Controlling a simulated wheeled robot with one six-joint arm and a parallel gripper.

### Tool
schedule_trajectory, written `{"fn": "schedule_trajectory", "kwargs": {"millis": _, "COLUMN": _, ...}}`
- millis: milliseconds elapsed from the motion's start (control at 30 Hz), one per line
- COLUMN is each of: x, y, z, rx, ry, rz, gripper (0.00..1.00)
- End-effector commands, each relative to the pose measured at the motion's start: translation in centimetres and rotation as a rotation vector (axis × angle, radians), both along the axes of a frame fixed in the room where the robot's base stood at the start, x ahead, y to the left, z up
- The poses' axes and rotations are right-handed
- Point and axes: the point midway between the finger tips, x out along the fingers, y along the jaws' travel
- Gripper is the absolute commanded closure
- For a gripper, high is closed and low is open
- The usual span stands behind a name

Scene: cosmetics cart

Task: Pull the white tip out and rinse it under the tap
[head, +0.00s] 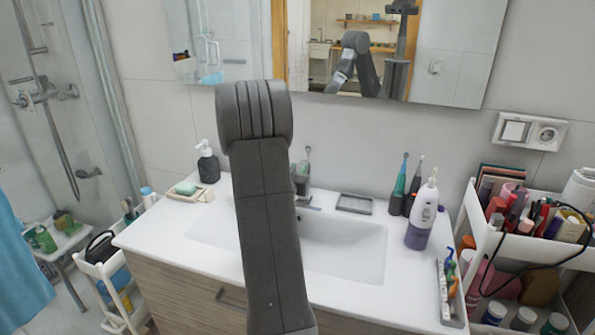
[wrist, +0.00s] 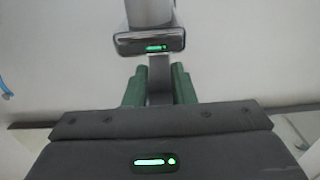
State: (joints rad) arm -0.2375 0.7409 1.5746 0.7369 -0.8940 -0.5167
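A white and purple oral irrigator (head: 422,218) stands upright on the counter right of the basin. A thin white tip (head: 434,174) rises from its top. The tap (head: 302,188) is at the back of the basin, partly behind my arm. In the head view my arm hides most of my gripper. In the wrist view my gripper (wrist: 158,80) has two dark green fingers apart, with a narrow grey part between them. The shiny metal tap (wrist: 148,42) is just beyond. I cannot tell whether the fingers touch the grey part. No irrigator or tip shows in the wrist view.
Two dark electric toothbrushes (head: 403,190) stand left of the irrigator. A small tray (head: 454,300) with coloured tips lies at the right counter edge, beside a full white cart (head: 480,235). A soap dish (head: 188,193) and dark dispenser (head: 208,163) are at left. The basin (head: 345,245) looks empty.

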Motion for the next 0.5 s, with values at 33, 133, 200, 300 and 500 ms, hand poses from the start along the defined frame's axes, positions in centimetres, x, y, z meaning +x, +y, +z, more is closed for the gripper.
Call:
{"fn": "schedule_trajectory", "kwargs": {"millis": 33, "x": 0.0, "y": 0.0, "z": 0.0, "rx": 0.000, "ry": 0.000, "rz": 0.000, "gripper": 0.98}}
{"fn": "schedule_trajectory", "kwargs": {"millis": 133, "x": 0.0, "y": 0.0, "z": 0.0, "rx": 0.000, "ry": 0.000, "rz": 0.000, "gripper": 1.00}}
{"fn": "schedule_trajectory", "kwargs": {"millis": 200, "x": 0.0, "y": 0.0, "z": 0.1, "rx": 0.000, "ry": 0.001, "rz": 0.000, "gripper": 1.00}}
{"fn": "schedule_trajectory", "kwargs": {"millis": 300, "x": 0.0, "y": 0.0, "z": 0.5, "rx": 0.004, "ry": 0.013, "rz": -0.001, "gripper": 1.00}}
{"fn": "schedule_trajectory", "kwargs": {"millis": 500, "x": 0.1, "y": -0.1, "z": 1.4, "rx": 0.030, "ry": 0.091, "rz": -0.001, "gripper": 1.00}}
